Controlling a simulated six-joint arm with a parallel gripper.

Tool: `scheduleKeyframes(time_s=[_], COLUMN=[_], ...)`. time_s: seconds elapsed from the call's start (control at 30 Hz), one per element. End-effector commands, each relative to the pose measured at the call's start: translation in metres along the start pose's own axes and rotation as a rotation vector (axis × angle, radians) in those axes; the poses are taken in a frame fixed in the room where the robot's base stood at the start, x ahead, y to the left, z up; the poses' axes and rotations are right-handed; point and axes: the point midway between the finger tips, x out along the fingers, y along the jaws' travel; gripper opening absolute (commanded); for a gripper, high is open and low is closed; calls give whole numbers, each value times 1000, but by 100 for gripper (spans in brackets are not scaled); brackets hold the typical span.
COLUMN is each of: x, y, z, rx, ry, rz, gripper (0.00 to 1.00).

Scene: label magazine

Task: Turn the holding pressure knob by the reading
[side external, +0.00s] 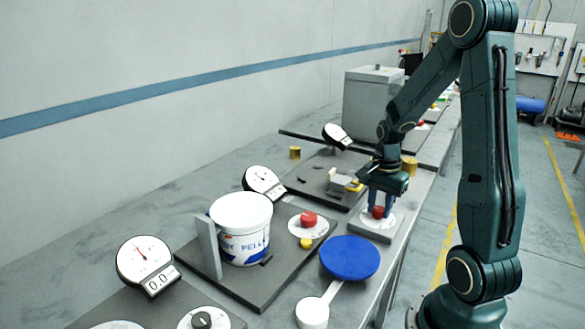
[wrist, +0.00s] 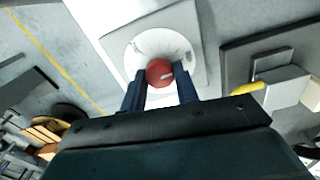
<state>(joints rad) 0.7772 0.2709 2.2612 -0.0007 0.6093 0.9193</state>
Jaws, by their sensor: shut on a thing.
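A red knob (side external: 378,212) sits on a round white dial on a small light grey plate (side external: 372,233) near the bench's front edge. My gripper (side external: 379,207) points down over it, its fingers shut on the knob. In the wrist view the red knob (wrist: 160,72) shows between the two dark fingertips (wrist: 160,88), with a pale mark on it and the white dial (wrist: 180,45) around it. Round gauges with digital readouts stand at the near left (side external: 145,262), middle (side external: 263,182) and farther back (side external: 337,136). The near one reads 0.0; the others are too small to read.
A white bucket (side external: 241,232) stands on a dark board beside another red knob (side external: 308,219) and a yellow button (side external: 306,243). A yellow-and-grey fixture (side external: 343,183) stands close left of my gripper.

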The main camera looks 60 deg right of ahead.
Motion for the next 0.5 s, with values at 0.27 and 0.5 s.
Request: scheduleKeyframes(time_s=[0.27, 0.5], x=[0, 0], y=[0, 0], z=[0, 0], rx=[-173, -390], ry=[0, 1], rz=[1, 1], gripper=[8, 8])
